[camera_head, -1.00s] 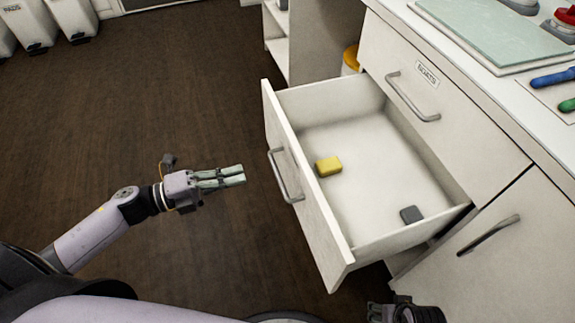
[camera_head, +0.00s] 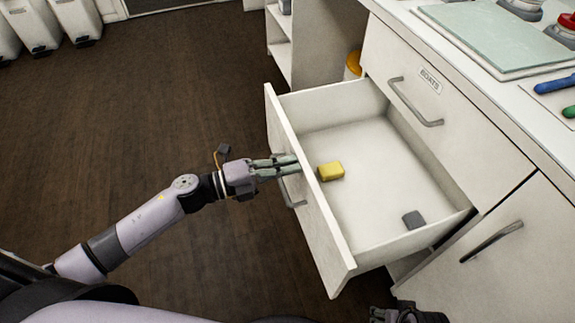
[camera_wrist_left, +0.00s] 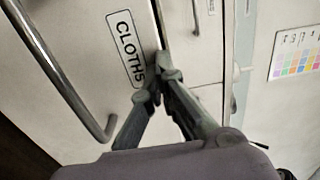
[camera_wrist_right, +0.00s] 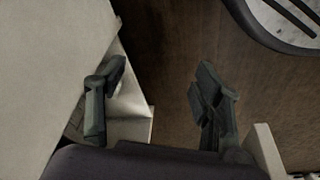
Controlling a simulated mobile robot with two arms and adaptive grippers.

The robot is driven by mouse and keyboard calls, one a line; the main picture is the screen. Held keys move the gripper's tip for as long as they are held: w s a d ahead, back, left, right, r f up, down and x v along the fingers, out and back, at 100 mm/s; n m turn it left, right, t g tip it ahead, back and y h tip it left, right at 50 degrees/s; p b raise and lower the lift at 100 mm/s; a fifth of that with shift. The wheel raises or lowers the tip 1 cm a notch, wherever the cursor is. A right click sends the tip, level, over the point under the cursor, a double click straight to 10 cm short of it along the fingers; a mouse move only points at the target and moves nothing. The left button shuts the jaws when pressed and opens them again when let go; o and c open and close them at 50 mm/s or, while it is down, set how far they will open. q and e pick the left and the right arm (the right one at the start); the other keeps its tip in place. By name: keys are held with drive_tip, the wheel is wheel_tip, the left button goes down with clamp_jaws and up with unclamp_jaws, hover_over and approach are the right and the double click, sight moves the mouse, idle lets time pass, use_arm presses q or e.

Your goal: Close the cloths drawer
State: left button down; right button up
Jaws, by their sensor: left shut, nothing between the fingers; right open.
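The cloths drawer (camera_head: 322,232) stands pulled well out of the white cabinet. Its front, with the CLOTHS label (camera_wrist_left: 127,50) and a bar handle (camera_wrist_left: 62,78), shows in the left wrist view. My left gripper (camera_head: 296,160) is shut and empty, with its fingertips at the upper part of the drawer front, beside the label. I cannot tell whether they touch it. My right gripper (camera_wrist_right: 158,88) is open and empty, low beside pale cabinet surfaces; only part of it shows at the bottom of the head view.
A yellow block (camera_head: 330,171) and a grey block (camera_head: 413,219) lie inside the drawer. Above is the shut BOATS drawer (camera_head: 445,140). A cabinet door (camera_head: 495,255) is to the right. The dark floor (camera_head: 130,120) left of the drawer is clear.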

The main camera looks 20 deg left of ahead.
wheel_tip(320, 180, down, 5)
drive_tip(key=s+p, duration=0.1)
drive_tip(key=p, duration=0.1)
use_arm(q)
drive_tip(key=b+x, duration=0.2)
drive_tip(key=x, duration=2.5)
drive_tip(key=shift+b, duration=0.4)
use_arm(e)
wheel_tip(320, 180, up, 8)
drive_tip(key=w, duration=0.1)
drive_tip(key=shift+f, duration=0.25)
